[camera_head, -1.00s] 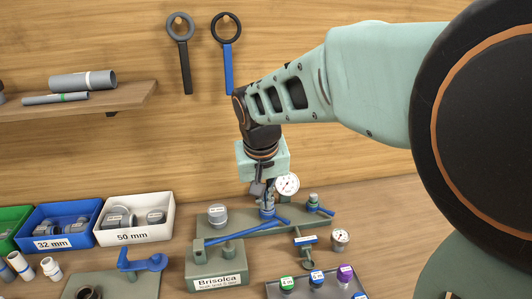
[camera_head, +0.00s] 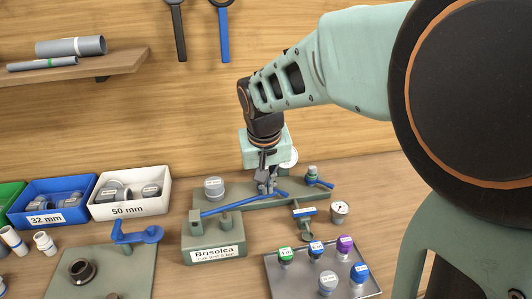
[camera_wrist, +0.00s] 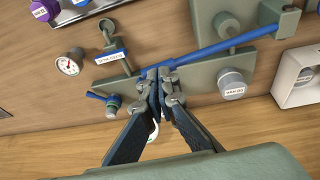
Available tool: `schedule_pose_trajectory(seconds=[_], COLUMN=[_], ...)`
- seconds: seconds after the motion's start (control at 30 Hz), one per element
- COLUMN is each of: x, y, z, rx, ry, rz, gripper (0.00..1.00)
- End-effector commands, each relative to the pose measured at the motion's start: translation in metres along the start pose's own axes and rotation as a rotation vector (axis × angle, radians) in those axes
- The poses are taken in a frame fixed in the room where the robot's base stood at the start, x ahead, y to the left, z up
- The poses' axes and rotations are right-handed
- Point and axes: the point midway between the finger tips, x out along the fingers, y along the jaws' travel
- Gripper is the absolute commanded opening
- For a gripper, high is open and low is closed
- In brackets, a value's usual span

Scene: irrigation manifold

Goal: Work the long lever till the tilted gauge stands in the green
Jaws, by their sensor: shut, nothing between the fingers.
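A long blue lever (camera_head: 228,207) runs from the Brisolca block toward the middle of the green-grey manifold plate (camera_head: 240,197). The wrist view also shows the lever (camera_wrist: 225,45). My gripper (camera_head: 265,188) points down over the plate and is shut and empty. In the wrist view its fingertips (camera_wrist: 161,77) are at the lever's far end; I cannot tell if they touch it. One white gauge (camera_head: 291,157) is partly hidden behind my gripper. Another small gauge (camera_head: 340,208) stands at the right and shows in the wrist view (camera_wrist: 68,66). I cannot read the needles or any green band.
The Brisolca block (camera_head: 213,242) stands in front of the plate. A short blue lever (camera_head: 322,184) is at the plate's right end. A tray (camera_head: 305,279) of capped parts lies front right. Labelled bins (camera_head: 130,209) stand left. Two ring-ended tools (camera_head: 223,35) hang on the wall.

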Motion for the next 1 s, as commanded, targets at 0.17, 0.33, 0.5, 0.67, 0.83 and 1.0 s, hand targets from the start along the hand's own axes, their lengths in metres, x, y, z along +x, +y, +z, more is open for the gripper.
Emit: schedule_pose_trajectory(seconds=[0.17,0.33,0.5,0.67,0.83,1.0], x=[0.017,0.043,0.065,0.067,0.068,0.066], y=[0.004,0.011,0.013,0.014,0.015,0.015], z=[0.005,0.013,0.019,0.02,0.021,0.021], rx=[0.002,0.003,0.001,0.001,0.001,0.001], ry=[-0.001,-0.002,-0.001,-0.003,-0.007,-0.009], rz=[0.001,0.001,0.001,0.002,0.003,0.004], gripper=[0.0,0.0,0.0,0.0,0.0,0.0])
